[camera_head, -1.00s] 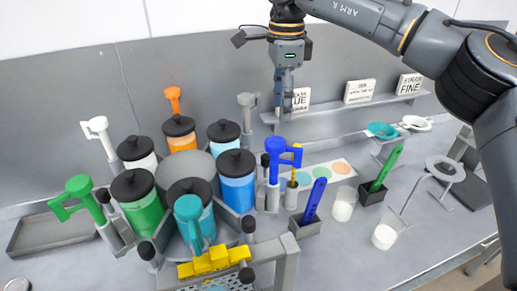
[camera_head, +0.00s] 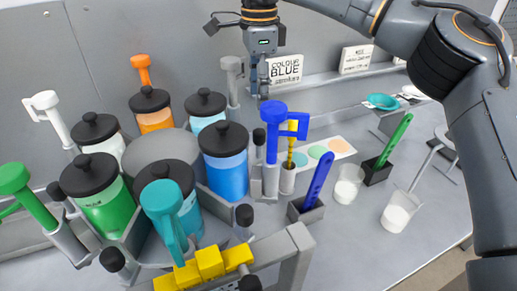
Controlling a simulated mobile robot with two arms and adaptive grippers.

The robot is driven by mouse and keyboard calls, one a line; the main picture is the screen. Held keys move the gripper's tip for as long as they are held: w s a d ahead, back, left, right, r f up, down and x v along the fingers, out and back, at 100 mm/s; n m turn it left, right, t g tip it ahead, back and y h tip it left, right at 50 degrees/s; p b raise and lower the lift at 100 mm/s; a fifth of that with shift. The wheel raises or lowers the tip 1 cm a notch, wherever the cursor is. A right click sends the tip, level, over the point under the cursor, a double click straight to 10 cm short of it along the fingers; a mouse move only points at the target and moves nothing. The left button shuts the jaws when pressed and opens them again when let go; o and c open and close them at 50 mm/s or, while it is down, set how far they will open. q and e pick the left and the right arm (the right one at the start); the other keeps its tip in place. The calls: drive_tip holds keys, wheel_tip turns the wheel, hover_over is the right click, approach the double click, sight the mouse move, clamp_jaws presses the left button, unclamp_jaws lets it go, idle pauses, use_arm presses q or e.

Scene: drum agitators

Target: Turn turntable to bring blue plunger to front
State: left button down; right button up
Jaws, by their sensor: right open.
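The blue plunger (camera_head: 273,122) stands upright at the right side of the turntable (camera_head: 163,148), beside the jar of blue paint (camera_head: 226,172). The turntable is grey and carries several black-lidded jars, among them green (camera_head: 106,208), orange (camera_head: 155,119) and teal. A teal plunger (camera_head: 164,212) is at the front, a green one (camera_head: 24,190) at the left, a white one (camera_head: 50,118) at the back left and an orange one (camera_head: 142,70) at the back. My right gripper (camera_head: 260,86) is open and empty, pointing down above and behind the blue plunger, apart from it. My left gripper is out of view.
A yellow block rack (camera_head: 205,266) stands at the front edge of the turntable. To the right are a blue spatula (camera_head: 317,180), a green spatula (camera_head: 394,140) and white cups (camera_head: 347,184).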

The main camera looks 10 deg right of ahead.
sight(260, 141)
drive_tip(key=shift+f, duration=0.6)
wheel_tip(260, 141, down, 11)
drive_tip(key=p, duration=0.4)
drive_tip(key=shift+s+d, duration=0.1)
drive_tip(key=shift+f, duration=0.75)
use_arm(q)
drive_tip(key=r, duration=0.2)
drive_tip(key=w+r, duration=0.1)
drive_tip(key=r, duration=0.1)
use_arm(e)
clamp_jaws()
